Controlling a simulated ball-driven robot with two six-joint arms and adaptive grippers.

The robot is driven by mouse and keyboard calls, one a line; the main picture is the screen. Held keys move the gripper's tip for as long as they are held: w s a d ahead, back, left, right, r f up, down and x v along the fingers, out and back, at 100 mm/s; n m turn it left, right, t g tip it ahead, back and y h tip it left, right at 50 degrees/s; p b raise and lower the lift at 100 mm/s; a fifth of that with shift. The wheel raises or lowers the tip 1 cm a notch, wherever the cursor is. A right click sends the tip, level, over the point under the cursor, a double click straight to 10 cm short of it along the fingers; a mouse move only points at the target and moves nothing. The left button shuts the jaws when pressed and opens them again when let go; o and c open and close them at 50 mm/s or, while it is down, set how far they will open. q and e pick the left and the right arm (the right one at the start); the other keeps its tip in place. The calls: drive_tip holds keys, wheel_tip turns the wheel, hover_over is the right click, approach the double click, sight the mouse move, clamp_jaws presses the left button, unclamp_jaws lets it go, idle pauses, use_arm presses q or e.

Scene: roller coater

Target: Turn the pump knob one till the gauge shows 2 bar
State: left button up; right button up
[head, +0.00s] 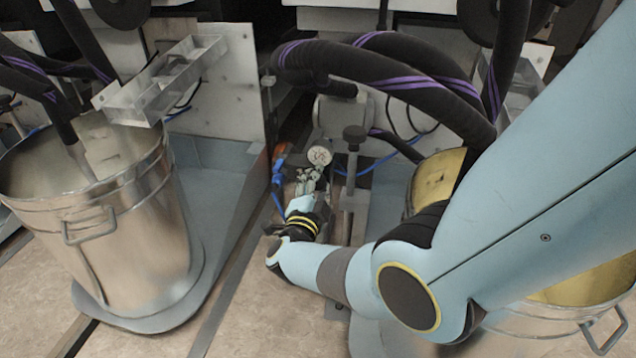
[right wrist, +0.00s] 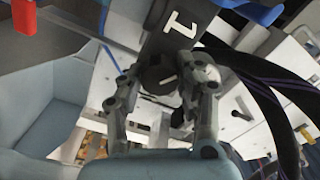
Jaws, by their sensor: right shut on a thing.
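The pump knob (right wrist: 158,80) is a dark round knob with a white mark, between the fingers of my right gripper (right wrist: 163,72) in the right wrist view. A dark plate with a white "1" (right wrist: 178,24) is just beyond it. In the head view my right gripper (head: 311,180) is at the pump, just below a round white gauge (head: 319,156). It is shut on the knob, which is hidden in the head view. The gauge's needle and numbers are too small to read. My left gripper is not in view.
A large steel drum (head: 130,240) stands at the left with a clear tray (head: 165,85) above it. Another drum (head: 550,320) is partly behind my right arm. Black hoses with purple stripes (head: 390,75) arch above the pump. Open floor (head: 265,320) lies at the front.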

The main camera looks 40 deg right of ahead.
drive_tip(key=n, duration=0.2)
drive_tip(key=shift+n, duration=0.4)
drive_tip(key=n, duration=0.2)
drive_tip(key=shift+n, duration=0.4)
drive_tip(key=n, duration=0.2)
drive_tip(key=shift+a+n+p, duration=0.1)
drive_tip(key=shift+n+p, duration=0.2)
drive_tip(key=shift+p, duration=0.05)
drive_tip(key=n, duration=0.3)
drive_tip(key=shift+n, duration=0.3)
drive_tip(key=shift+w+n, duration=0.1)
drive_tip(key=shift+n, duration=1.5)
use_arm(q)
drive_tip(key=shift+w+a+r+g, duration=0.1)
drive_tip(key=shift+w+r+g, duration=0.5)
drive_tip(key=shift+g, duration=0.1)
use_arm(e)
drive_tip(key=shift+a, duration=0.1)
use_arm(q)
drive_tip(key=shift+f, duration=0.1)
use_arm(e)
drive_tip(key=shift+n, duration=0.4)
